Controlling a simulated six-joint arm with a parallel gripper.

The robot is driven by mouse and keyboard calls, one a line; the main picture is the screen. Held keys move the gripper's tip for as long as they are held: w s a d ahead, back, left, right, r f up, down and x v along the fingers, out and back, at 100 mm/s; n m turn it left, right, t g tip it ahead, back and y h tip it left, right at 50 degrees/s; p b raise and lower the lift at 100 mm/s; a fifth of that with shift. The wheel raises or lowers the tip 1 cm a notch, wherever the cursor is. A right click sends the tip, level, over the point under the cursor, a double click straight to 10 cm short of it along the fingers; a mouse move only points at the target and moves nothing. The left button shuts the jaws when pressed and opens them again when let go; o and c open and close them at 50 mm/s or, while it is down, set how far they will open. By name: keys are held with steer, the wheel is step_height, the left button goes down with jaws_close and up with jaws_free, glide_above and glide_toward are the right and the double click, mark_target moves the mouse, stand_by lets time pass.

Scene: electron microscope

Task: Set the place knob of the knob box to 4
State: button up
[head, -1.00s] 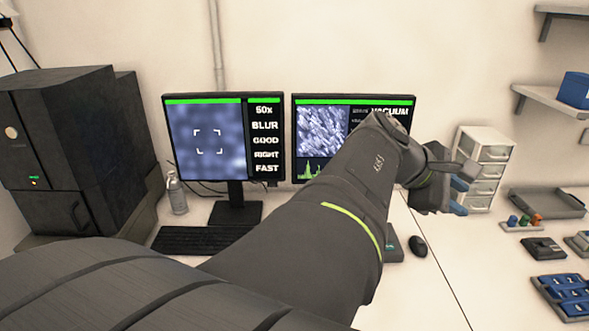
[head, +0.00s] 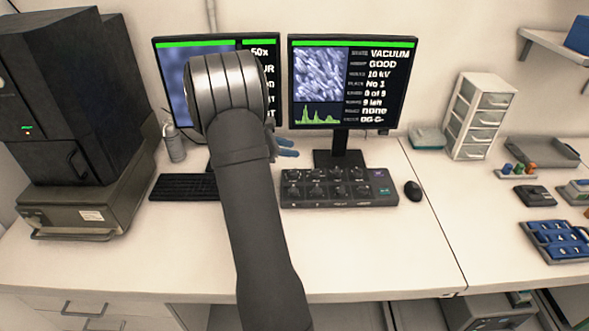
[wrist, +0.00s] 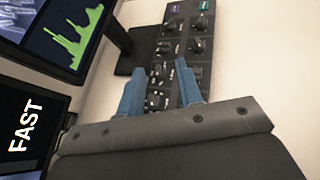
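The dark knob box (head: 338,204) stands on the bench in front of the right monitor, with two rows of black knobs and small coloured displays at its right end. Its labels are too small to read, so I cannot tell which knob is the place knob. My gripper (head: 288,148) is above and left of the box, partly hidden behind my arm. In the wrist view my gripper (wrist: 157,75) has its two blue fingers apart, with nothing held. The box (wrist: 184,68) shows beyond and between them, apart from the fingertips.
My arm covers part of the left monitor (head: 174,75). A keyboard (head: 183,188) is left of the box and a mouse (head: 413,191) right of it. The bench front is clear.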

mark_target(293, 170)
steer(key=a+f+n+t, duration=0.2)
steer(key=a+f+n, duration=0.1)
steer(key=a+f, duration=0.8)
steer(key=x, duration=1.1)
steer(key=w+r+x, duration=0.1)
steer(key=x, duration=0.4)
steer(key=shift+w+d+f, duration=0.1)
steer(key=shift+d, duration=0.1)
steer(key=shift+c, duration=0.2)
jaws_close()
